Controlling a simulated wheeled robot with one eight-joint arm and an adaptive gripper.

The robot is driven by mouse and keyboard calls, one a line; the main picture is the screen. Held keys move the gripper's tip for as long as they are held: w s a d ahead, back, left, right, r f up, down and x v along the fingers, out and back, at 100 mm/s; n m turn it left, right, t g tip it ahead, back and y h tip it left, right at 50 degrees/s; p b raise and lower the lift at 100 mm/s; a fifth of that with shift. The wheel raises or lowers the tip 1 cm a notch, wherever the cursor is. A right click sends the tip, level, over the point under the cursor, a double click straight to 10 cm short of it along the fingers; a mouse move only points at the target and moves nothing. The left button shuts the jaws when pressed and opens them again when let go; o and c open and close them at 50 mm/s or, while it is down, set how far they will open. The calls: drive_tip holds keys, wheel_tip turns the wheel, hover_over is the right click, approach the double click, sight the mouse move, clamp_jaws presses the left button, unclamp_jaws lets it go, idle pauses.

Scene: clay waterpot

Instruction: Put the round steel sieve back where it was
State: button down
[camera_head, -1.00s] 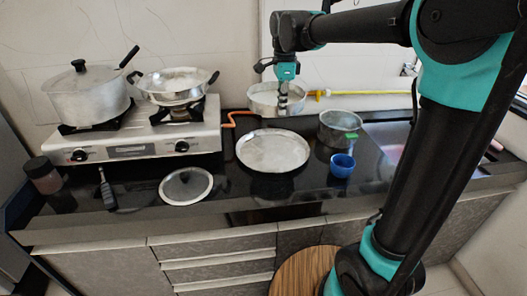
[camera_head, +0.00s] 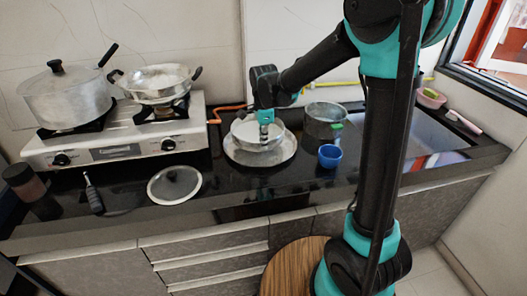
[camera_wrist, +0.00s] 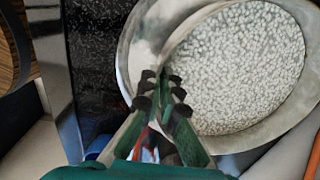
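The round steel sieve (camera_head: 245,138) is over the wide round steel plate (camera_head: 284,155) on the counter, roughly level. I cannot tell whether it touches the plate. My gripper (camera_head: 265,140) reaches down to the sieve's near right side. In the wrist view, my fingers (camera_wrist: 164,88) are closed together on the sieve's rim. The sieve's speckled, perforated bottom (camera_wrist: 245,65) fills the right of that view, and the plate (camera_wrist: 148,42) shows beyond its edge at the left.
A steel pot (camera_head: 325,122) and a blue cup (camera_head: 330,156) stand close on the right. The gas stove (camera_head: 110,140) carries two pans at the left. A lid (camera_head: 174,184) lies at front left. Dark counter is clear in front of the plate.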

drive_tip(key=shift+f, duration=2)
drive_tip(key=shift+f, duration=0.15)
drive_tip(key=c, duration=1.7)
unclamp_jaws()
wheel_tip(320, 180, up, 12)
drive_tip(key=shift+s+r, duration=0.1)
drive_tip(key=shift+r, duration=0.1)
